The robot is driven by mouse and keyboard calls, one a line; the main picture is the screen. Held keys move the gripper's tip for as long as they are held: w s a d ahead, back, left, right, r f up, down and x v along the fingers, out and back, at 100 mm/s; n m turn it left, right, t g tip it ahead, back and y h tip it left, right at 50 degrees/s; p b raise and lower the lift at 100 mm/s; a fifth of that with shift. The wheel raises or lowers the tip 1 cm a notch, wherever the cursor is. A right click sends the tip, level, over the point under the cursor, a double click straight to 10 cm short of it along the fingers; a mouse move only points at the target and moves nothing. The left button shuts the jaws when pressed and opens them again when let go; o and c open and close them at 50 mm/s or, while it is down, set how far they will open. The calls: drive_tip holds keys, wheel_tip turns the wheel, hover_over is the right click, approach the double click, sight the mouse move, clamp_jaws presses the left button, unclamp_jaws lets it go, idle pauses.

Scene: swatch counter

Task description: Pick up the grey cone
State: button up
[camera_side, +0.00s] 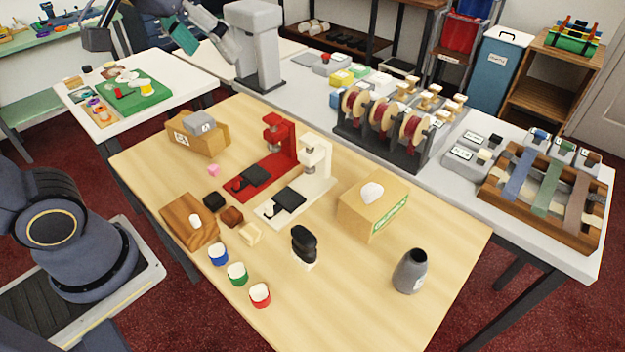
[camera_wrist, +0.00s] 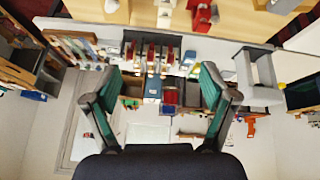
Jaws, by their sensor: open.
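I see no plainly cone-shaped grey object. The nearest match is a tapered dark grey vessel (camera_side: 410,272) with a narrow dark mouth, upright near the right front corner of the wooden table in the side view. I cannot make it out in the wrist view. A small grey block (camera_side: 200,123) sits on a cardboard box (camera_side: 205,143) at the table's back left. My gripper (camera_wrist: 160,80) is open and empty in the wrist view, with its teal fingers spread. In the side view it is high at the upper left, partly cut off, far from the vessel.
The wooden table (camera_side: 350,305) holds a red machine (camera_side: 278,150), a white machine (camera_side: 315,160), a tissue box (camera_side: 373,208), a black-topped stamp (camera_side: 303,243) and several small cups. A spool rack (camera_side: 385,130) stands on the white counter behind. Room around the grey vessel is clear.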

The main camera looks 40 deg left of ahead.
drive_tip(key=w+d+m+g, duration=0.1)
drive_tip(key=w+d+g, duration=0.1)
drive_tip(key=w+d, duration=0.9)
drive_tip(key=m+g, duration=0.4)
hover_over(414, 265)
drive_tip(key=w, duration=0.2)
wheel_tip(414, 265, down, 22)
wheel_tip(414, 265, down, 10)
drive_tip(key=shift+s+a+f, duration=0.15)
drive_tip(key=shift+w+a+f, duration=0.1)
drive_tip(key=shift+f, duration=1.4)
drive_tip(key=shift+w+f, duration=0.1)
drive_tip(key=shift+f, duration=1.4)
drive_tip(key=c, duration=1.3)
drive_tip(key=shift+r, duration=0.15)
drive_tip(key=shift+c, duration=0.2)
